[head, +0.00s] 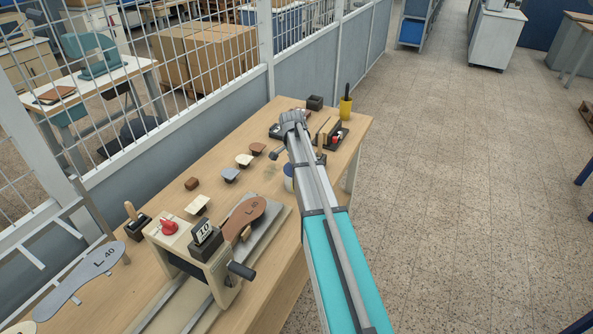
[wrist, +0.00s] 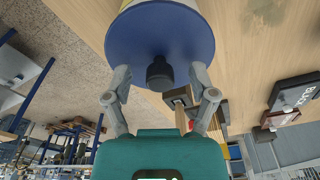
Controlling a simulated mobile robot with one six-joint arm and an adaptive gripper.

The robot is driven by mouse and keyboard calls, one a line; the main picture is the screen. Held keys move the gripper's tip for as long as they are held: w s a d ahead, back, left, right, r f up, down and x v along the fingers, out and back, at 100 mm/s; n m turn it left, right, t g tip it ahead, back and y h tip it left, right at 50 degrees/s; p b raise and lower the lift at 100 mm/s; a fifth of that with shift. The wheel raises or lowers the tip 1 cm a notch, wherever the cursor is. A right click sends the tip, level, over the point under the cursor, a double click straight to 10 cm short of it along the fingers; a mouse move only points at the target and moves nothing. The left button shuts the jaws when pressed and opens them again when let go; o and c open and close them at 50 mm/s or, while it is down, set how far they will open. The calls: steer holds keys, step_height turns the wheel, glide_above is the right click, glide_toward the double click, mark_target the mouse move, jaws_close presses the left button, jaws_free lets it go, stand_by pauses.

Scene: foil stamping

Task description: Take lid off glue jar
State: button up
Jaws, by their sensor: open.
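The glue jar (head: 288,184) stands on the bench in the head view, largely hidden behind my arm. In the wrist view its round blue lid (wrist: 150,32) fills the top middle, with a black knob (wrist: 160,74) at its centre. A little of the pale jar body (wrist: 202,6) shows past the lid. The lid is on the jar. My gripper (wrist: 161,75) is open, with one finger on each side of the knob. A gap shows between each finger and the knob. The fingertips overlap the lid's edge in the picture; I cannot tell whether they touch it.
The wooden bench (head: 165,240) holds a stamping press (head: 190,262) with a brown insole (head: 246,215). Several small stamp blocks lie in a row left of my arm. A yellow cup (head: 345,109) stands at the far end. A mesh fence runs along the left; open floor lies right.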

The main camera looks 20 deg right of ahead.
jaws_close()
stand_by(0.5)
steer(key=shift+r, duration=0.1)
step_height(320, 180, up, 3)
steer(key=p, duration=0.2)
steer(key=shift+f+p, duration=0.2)
steer(key=shift+p, duration=0.2)
steer(key=s+d+r+p, duration=0.3)
steer(key=s+r+p, duration=0.7)
steer(key=s, duration=0.3)
steer(key=shift+s, duration=0.35)
steer(key=shift+r, duration=0.1)
